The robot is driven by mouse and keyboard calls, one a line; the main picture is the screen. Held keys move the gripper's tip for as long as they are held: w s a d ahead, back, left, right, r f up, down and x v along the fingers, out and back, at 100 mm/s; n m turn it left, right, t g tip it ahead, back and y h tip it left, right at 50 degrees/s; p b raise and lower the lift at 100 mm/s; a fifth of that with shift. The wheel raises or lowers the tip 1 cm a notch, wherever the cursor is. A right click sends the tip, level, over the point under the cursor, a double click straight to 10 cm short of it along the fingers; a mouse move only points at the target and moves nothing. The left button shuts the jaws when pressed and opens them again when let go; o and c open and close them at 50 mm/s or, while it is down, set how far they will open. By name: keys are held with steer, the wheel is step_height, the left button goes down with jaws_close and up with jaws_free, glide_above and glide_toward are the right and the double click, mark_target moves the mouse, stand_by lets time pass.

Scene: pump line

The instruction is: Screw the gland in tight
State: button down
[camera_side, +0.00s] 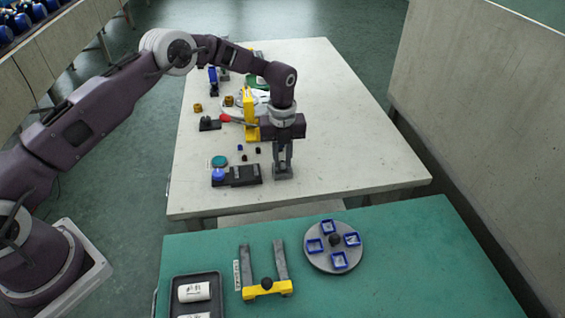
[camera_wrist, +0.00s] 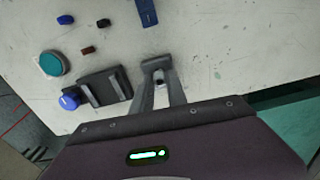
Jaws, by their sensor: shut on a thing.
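My gripper (camera_side: 283,164) points straight down near the front edge of the pale table. Its fingers are close together, shut on a small dark piece, which I take to be the gland (camera_wrist: 159,82). The fingers hide most of this piece. A grey block (camera_side: 284,176) stands on the table right at the fingertips. It also shows in the wrist view (camera_wrist: 155,63), just beyond the fingers (camera_wrist: 160,84). The gland appears to be at the block, but I cannot tell how deep it sits in it.
A dark fixture (camera_side: 244,175) with a blue knob (camera_side: 218,175) stands just left. A teal disc (camera_side: 219,161) and small blue and black pieces lie behind it. A yellow stand (camera_side: 249,115) is farther back. The table is bare on the right (camera_side: 350,140).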

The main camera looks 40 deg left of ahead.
mark_target(282, 161)
steer(key=m, duration=0.3)
steer(key=shift+a, duration=0.1)
steer(key=shift+m, duration=0.4)
steer(key=shift+m, duration=1.1)
steer(key=m, duration=0.4)
steer(key=shift+m, duration=0.3)
steer(key=c, duration=1.5)
jaws_free()
steer(key=shift+r, duration=2.25)
steer(key=shift+r, duration=0.1)
